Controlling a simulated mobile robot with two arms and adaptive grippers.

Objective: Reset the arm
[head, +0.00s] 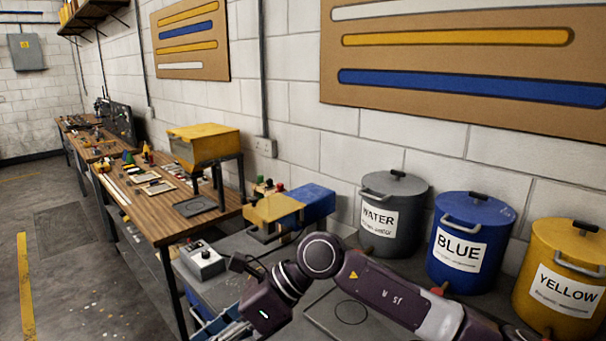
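My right arm, dark purple and grey, comes in from the lower right and reaches left across the front of the grey bench (245,240). It is bent at a round joint, and its wrist points down toward the bottom edge. My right gripper (228,332) is only partly in view at the bottom edge, with some light metal parts showing. Its fingertips are cut off or too small to read, so I cannot tell whether it is open or holds anything. My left gripper is not in view.
A grey control box (202,262) and a yellow-and-blue device (290,207) stand near the arm. Grey WATER (393,229), blue BLUE (470,214) and yellow YELLOW (562,253) buckets stand along the wall.

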